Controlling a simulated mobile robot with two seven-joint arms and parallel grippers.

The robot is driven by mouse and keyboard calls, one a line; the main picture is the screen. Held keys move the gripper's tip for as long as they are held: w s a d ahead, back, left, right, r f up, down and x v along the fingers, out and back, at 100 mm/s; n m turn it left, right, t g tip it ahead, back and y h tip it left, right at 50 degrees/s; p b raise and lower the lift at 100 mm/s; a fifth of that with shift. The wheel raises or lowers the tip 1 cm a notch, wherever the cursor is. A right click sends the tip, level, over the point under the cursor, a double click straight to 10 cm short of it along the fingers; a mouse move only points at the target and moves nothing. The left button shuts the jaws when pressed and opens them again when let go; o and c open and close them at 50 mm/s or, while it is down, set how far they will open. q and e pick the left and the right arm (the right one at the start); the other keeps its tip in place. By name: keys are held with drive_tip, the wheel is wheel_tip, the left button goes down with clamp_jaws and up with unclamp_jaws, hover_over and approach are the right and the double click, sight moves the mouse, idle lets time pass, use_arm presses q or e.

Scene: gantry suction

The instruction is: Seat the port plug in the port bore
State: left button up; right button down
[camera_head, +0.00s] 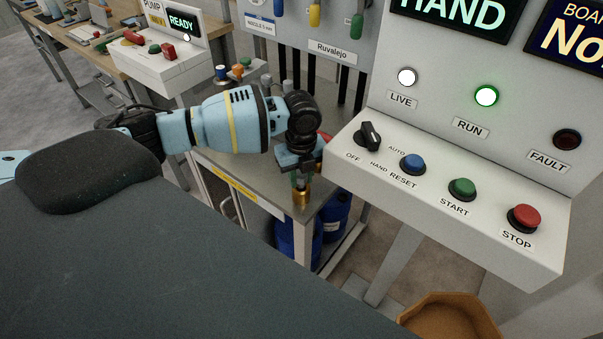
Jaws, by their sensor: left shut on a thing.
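My left gripper (301,182) points down near the front right corner of the grey metal bench. It is shut on a small brass-coloured piece, which looks like the port plug (302,197). The plug shows just below the fingertips, in front of the bench corner and leg; I cannot tell whether it touches the bench. I cannot make out the port bore in this view. My right gripper is not in view.
A control panel with a selector knob (369,136) and a red STOP button (524,217) stands close on the right. Blue drums (335,216) are under the bench. Small spools (221,73) stand behind my arm. An orange bin (448,318) is on the floor.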

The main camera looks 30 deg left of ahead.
use_arm(q)
drive_tip(key=shift+f, duration=0.8)
drive_tip(key=o, duration=1)
drive_tip(key=shift+o, duration=0.2)
drive_tip(key=shift+r, duration=3.95)
drive_tip(key=shift+s, duration=0.1)
